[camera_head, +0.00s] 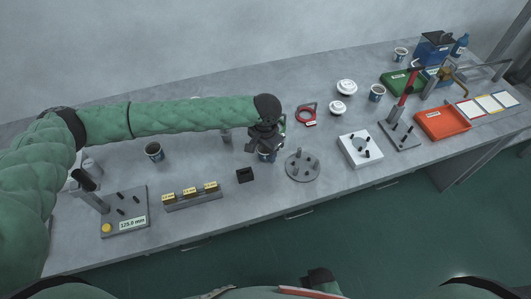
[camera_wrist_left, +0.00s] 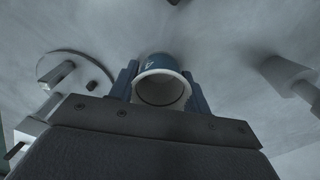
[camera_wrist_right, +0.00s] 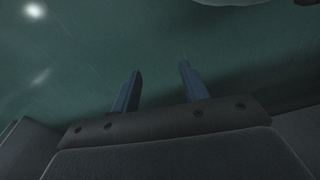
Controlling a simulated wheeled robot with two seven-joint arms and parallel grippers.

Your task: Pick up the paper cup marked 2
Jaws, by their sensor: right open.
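A blue paper cup with a white rim (camera_wrist_left: 160,88) is between the two fingers of my left gripper (camera_wrist_left: 161,85). Its open mouth faces the wrist camera. A pale mark shows on its side, but I cannot read it clearly. In the head view this cup (camera_head: 267,157) stands on the bench, mostly hidden under my left gripper (camera_head: 266,148). The left fingers are spread about as wide as the right ones, with one on each side of the cup; contact is not clear. My right gripper (camera_wrist_right: 160,85) is open and empty, with green floor behind it.
Other paper cups stand at left (camera_head: 154,151), right (camera_head: 377,93) and far right (camera_head: 400,54). A round pegged plate (camera_head: 302,175) is just right of the left gripper, with a small black block (camera_head: 244,175) in front. A white pegged block (camera_head: 360,150) stands farther right.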

